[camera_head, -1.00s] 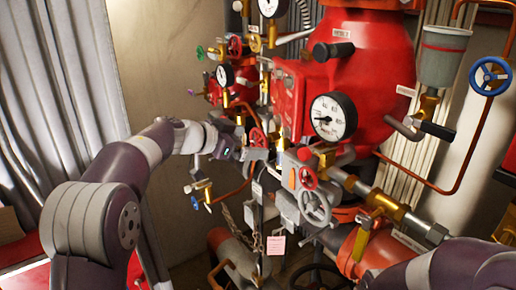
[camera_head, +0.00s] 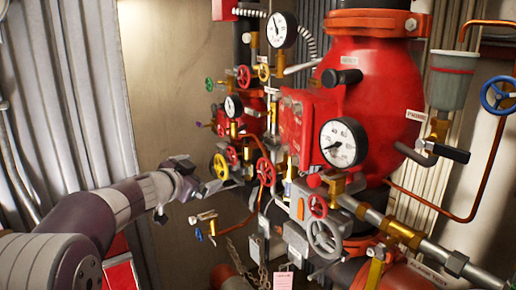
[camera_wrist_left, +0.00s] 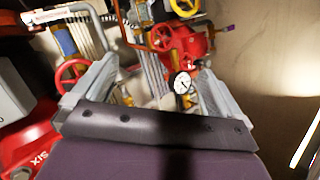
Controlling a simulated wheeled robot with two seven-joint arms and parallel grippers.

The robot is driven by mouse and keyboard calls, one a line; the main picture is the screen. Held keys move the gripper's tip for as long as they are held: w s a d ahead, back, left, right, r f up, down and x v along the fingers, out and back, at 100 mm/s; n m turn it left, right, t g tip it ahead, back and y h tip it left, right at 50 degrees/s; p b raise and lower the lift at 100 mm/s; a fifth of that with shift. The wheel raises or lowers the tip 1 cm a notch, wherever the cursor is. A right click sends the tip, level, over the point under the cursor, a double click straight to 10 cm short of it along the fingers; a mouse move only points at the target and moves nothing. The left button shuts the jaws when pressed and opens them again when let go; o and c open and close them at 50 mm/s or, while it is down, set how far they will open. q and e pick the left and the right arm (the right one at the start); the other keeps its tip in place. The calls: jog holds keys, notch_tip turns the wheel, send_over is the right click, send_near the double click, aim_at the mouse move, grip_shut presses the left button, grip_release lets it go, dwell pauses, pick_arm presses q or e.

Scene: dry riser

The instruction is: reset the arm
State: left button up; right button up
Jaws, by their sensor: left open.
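My left gripper (camera_head: 198,184) is open in the head view, at the end of the arm coming in from the left. It is just left of the yellow handwheel (camera_head: 221,166) in the picture. I cannot tell whether they touch. In the left wrist view its two grey fingers stand wide apart, with nothing held between them (camera_wrist_left: 150,88). A small gauge (camera_wrist_left: 181,83) and red valve parts show beyond the fingers. My right gripper is out of view.
A large red valve body (camera_head: 385,95) with a white gauge (camera_head: 343,142) fills the right. Several handwheels, including a red one (camera_head: 266,171), and a small brass tap (camera_head: 205,218) crowd the middle. Bare wall (camera_head: 160,90) lies behind the gripper.

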pick_arm(q)
jog(key=s+a+f+n+g+y+b, duration=0.2)
jog(key=s+f, duration=0.3)
jog(key=f, duration=0.4)
jog(key=s+a+f+n+g+y+b, duration=0.15)
jog(key=s+f, duration=0.25)
jog(key=f, duration=0.4)
jog(key=s+a+f+n+g+y+b, duration=0.25)
jog(key=s+f, duration=0.25)
jog(key=f, duration=0.4)
jog(key=s+d+f+n+g+b, duration=0.1)
jog(key=s+d+f+g+b, duration=0.1)
jog(key=s+f, duration=0.6)
jog(key=s+d+f+n+g+h+b, duration=0.1)
jog(key=s+d+f+g+b, duration=0.2)
jog(key=s+f, duration=0.6)
jog(key=s+g+b, duration=0.2)
jog(key=s+b, duration=0.1)
jog(key=shift+s+n, duration=0.3)
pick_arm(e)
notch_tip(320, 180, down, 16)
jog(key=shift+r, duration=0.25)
